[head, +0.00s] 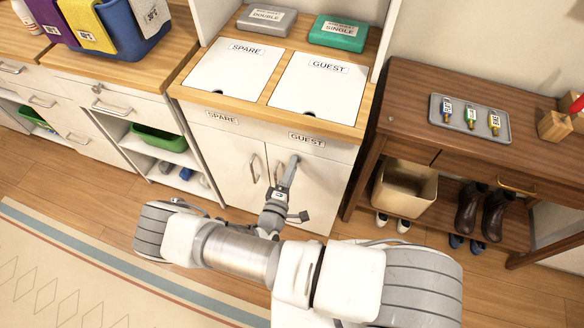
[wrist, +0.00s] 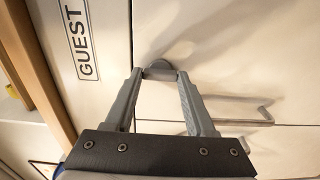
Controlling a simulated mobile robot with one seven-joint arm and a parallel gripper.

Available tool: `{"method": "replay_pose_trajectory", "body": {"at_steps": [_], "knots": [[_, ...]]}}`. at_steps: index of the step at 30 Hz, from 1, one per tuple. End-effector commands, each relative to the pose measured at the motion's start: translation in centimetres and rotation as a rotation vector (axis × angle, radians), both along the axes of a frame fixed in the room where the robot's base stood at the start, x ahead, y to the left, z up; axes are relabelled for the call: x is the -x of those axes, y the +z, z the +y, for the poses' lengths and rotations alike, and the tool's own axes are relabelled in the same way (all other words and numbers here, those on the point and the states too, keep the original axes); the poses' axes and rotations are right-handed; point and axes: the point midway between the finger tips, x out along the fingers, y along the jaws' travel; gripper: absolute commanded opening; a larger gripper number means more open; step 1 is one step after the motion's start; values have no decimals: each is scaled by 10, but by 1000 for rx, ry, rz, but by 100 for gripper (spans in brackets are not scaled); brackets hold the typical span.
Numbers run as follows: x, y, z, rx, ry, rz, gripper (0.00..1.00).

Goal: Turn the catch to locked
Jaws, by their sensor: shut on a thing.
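The catch (wrist: 159,69) is a small grey rounded knob on the white cabinet front, close to the GUEST label (wrist: 78,38) in the wrist view. My gripper (wrist: 161,76) is shut on it, with one fingertip on each side. In the head view my gripper (head: 289,168) reaches the upper part of the right cabinet door (head: 312,188), below the GUEST label (head: 307,139). The catch is hidden there behind my gripper. I cannot tell from the frames which way the catch is turned.
Door handles (head: 254,167) sit close beside my gripper. White SPARE (head: 232,66) and GUEST (head: 318,88) lids lie in the countertop above. A dark wooden bench (head: 420,135) with a key tray (head: 470,128) stands on the right. Open shelves with a green bin (head: 160,138) are left.

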Motion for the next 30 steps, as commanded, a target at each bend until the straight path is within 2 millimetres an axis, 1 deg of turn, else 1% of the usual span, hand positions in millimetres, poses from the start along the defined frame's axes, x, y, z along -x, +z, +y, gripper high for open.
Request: {"method": "replay_pose_trajectory", "body": {"at_steps": [7,8,12,13,23,30], "knots": [[-1,1,0,-2,0,-3,0],[-1,1,0,-2,0,-3,57],[-1,0,0,-2,0,-2,82],[-1,0,0,-2,0,-2,85],[0,0,1,-1,0,0,85],[0,0,7,-1,-3,0,85]]}}
